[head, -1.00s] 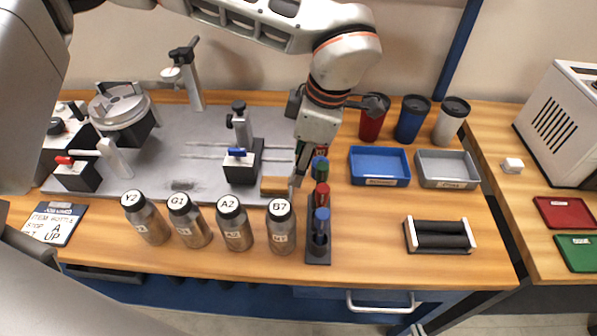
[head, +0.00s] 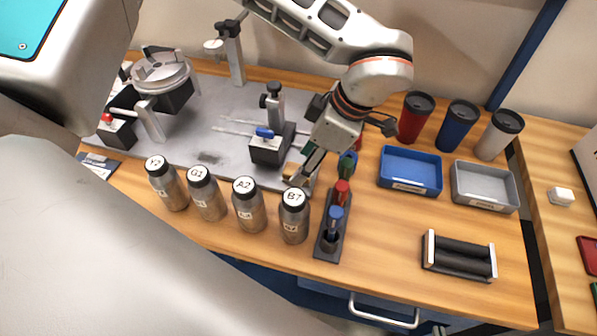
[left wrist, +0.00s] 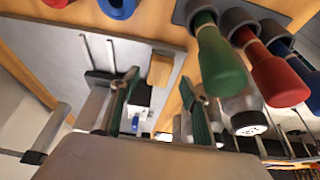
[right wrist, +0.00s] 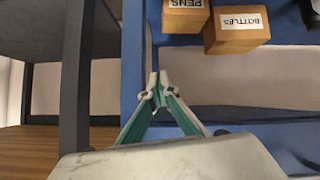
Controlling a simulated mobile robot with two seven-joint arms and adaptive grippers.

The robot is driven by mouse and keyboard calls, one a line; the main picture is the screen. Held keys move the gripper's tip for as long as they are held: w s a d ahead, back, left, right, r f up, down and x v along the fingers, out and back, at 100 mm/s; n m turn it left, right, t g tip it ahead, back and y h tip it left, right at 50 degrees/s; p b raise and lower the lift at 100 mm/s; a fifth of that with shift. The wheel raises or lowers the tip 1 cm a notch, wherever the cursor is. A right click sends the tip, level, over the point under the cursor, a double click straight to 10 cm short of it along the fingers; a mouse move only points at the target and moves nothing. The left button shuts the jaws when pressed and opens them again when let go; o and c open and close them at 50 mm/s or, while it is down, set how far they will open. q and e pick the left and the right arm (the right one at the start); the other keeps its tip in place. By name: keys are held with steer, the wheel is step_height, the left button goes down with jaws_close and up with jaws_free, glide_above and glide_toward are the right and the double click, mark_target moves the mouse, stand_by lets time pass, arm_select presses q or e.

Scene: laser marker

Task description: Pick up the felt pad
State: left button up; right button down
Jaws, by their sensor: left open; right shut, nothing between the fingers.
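A small tan block (head: 288,171), which I take to be the felt pad, lies at the front right corner of the grey plate. My left gripper (head: 303,176) points down beside it and partly hides it in the head view. In the left wrist view, the block (left wrist: 160,69) appears beyond the gap between the fingertips of my left gripper (left wrist: 166,84). That gripper is open, and nothing shows held in it. My right gripper (right wrist: 157,86) is shut and empty in the right wrist view, in front of a blue frame.
A pen rack (head: 325,247) with coloured markers stands close right of the left gripper. Several labelled bottles (head: 248,209) line the plate's front. A clamp (head: 268,147) stands behind the block. Bins (head: 409,187) and cups are farther right. Labelled boxes (right wrist: 238,42) show in the right wrist view.

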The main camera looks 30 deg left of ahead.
arm_select(q)
steer(key=x, duration=0.2)
steer(key=shift+a+f, duration=0.2)
steer(key=shift+f, duration=0.1)
arm_select(e)
steer(key=shift+w+d, duration=0.1)
arm_select(q)
steer(key=shift+c, duration=0.4)
steer(key=c, duration=1)
